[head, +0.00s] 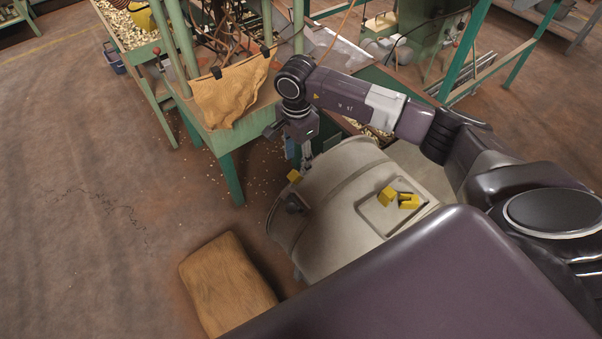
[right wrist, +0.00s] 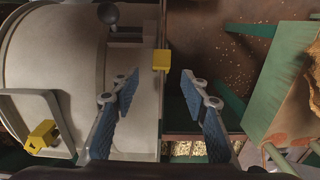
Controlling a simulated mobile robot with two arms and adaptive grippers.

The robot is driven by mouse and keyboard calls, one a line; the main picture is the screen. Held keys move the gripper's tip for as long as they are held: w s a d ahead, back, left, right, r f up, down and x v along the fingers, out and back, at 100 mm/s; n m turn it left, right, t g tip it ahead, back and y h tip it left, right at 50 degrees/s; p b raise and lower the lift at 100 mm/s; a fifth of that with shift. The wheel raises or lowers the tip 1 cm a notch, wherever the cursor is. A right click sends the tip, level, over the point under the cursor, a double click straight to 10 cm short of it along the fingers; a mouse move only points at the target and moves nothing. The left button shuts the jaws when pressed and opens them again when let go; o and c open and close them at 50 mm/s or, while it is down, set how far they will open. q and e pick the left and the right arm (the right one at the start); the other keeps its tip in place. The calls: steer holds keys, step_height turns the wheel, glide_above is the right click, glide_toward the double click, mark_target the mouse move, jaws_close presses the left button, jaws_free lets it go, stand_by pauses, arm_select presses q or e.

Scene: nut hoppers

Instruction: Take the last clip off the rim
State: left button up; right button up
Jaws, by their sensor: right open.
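A small yellow clip (head: 294,176) sits on the rim of the big beige drum-shaped hopper (head: 330,215), at its far left edge. In the right wrist view this clip (right wrist: 161,60) shows ahead, between the lines of the two fingers. My right gripper (head: 304,163) is open and empty beside the rim, close to the clip; its blue-padded fingers (right wrist: 160,88) show apart in the wrist view, and the clip is not between the pads. Two more yellow clips, one (head: 387,196) and another (head: 409,202), lie in the recessed tray (head: 372,216) on the hopper's top. My left gripper is not in view.
A dark knob (head: 295,203) stands on the hopper near the clip. A green-legged table (head: 226,136) with a tan cloth (head: 232,92) stands behind, left of my right arm. The floor at left is clear.

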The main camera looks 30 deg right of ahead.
mark_target(295, 172)
steer(key=shift+a+f+b, duration=0.2)
steer(key=shift+f, duration=0.3)
steer(key=shift+a+f+b, duration=0.15)
steer(key=shift+f+b, duration=0.05)
steer(key=shift+f, duration=0.25)
step_height(295, 172, down, 5)
steer(key=shift+r+b, duration=0.15)
steer(key=shift+b, duration=1.1)
steer(key=c, duration=0.9)
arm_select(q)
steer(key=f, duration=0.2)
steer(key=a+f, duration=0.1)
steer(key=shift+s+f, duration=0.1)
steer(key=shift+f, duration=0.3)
arm_select(e)
steer(key=shift+c, duration=0.6)
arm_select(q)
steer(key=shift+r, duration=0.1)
arm_select(e)
steer(key=shift+w+r, duration=0.1)
